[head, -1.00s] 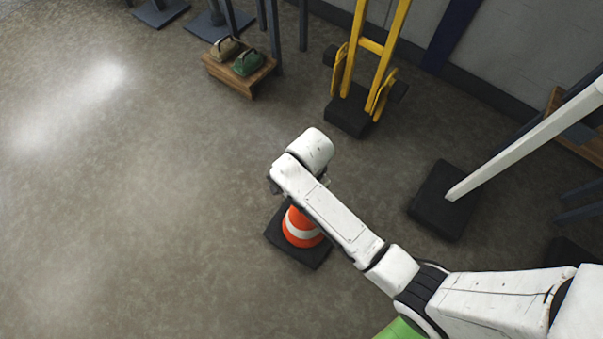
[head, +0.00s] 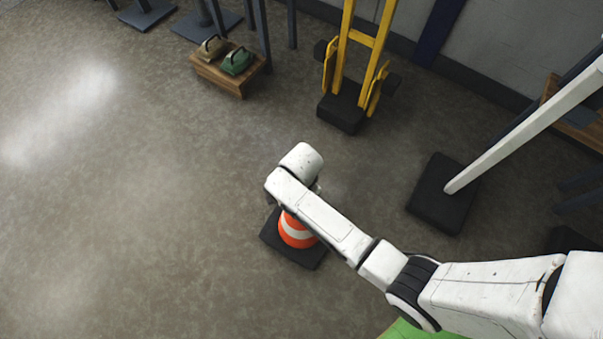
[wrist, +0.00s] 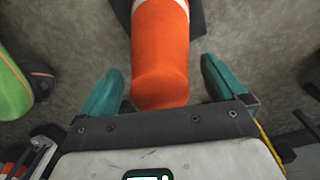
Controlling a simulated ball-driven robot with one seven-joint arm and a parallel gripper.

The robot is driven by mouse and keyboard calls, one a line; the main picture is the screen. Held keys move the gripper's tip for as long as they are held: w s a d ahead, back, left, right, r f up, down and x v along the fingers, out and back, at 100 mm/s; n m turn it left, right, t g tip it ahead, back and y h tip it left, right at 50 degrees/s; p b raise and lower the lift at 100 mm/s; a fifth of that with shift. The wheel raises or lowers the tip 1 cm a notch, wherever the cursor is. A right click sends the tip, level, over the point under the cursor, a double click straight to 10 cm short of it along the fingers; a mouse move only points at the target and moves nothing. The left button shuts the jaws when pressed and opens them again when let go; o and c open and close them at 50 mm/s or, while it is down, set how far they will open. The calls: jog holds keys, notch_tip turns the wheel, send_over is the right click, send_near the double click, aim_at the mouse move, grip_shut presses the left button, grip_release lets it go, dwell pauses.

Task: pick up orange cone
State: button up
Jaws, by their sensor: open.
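The orange cone (head: 297,232) with a white band stands upright on its black square base on the floor, partly hidden by my arm in the head view. In the wrist view the cone (wrist: 160,55) fills the upper middle, its orange top end between the two teal fingers. My gripper (wrist: 160,88) is open, with one finger on each side of the cone's top and a gap visible on both sides. In the head view the fingers are hidden behind my wrist.
A yellow hand truck (head: 357,60) stands behind. A white post on a black base (head: 440,195) stands to the right. A low wooden stand (head: 232,72) with two weight-like objects sits at upper left. The floor on the left is clear.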

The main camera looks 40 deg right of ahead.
jog(key=shift+c, duration=0.5)
grip_shut()
jog(key=shift+r, duration=0.1)
